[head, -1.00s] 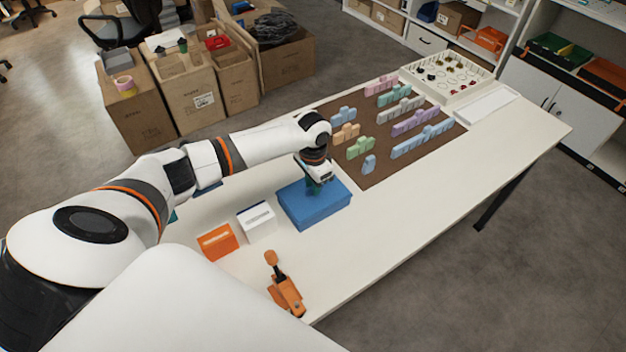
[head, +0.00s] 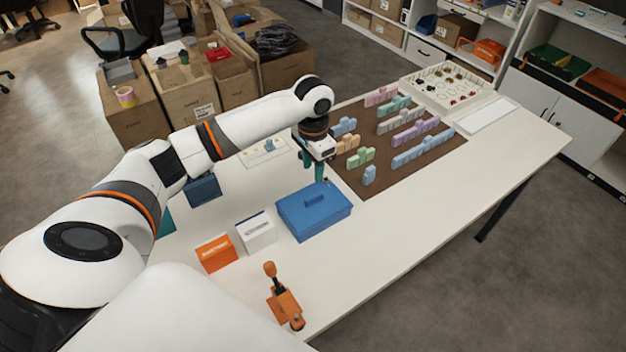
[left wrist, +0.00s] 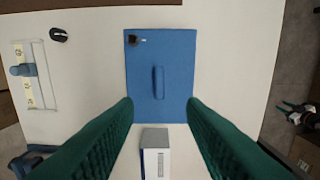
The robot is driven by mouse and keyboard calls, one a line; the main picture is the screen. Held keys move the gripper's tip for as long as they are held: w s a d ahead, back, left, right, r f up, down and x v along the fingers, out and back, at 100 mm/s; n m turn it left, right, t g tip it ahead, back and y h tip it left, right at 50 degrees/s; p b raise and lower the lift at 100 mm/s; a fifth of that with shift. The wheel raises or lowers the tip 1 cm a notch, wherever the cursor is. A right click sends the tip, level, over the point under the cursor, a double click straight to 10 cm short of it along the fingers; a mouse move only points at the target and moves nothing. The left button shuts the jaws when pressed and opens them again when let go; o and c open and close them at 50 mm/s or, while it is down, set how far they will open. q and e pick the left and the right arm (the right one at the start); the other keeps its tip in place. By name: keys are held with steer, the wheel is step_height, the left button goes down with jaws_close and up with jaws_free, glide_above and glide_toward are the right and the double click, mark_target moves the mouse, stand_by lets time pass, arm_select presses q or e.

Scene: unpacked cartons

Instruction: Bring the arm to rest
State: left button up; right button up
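My left gripper (head: 313,168) hangs above the table just behind the blue box with a lid handle (head: 314,209). In the left wrist view its two green fingers (left wrist: 160,125) are wide apart with nothing between them. The blue box (left wrist: 178,80) lies below them, apart from the fingers, with its lid on. My left arm reaches in from the left over the white table (head: 400,225). My right gripper does not show clearly enough in the head view to name it.
A white box (head: 257,232), an orange box (head: 216,253) and an orange clamp-like tool (head: 284,304) stand near the front. A brown mat (head: 375,180) bears several pastel blocks. A compartment tray (head: 447,84) is at the far end. The table's right front is clear.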

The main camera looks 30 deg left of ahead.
arm_select(q)
steer(key=shift+r, duration=0.7)
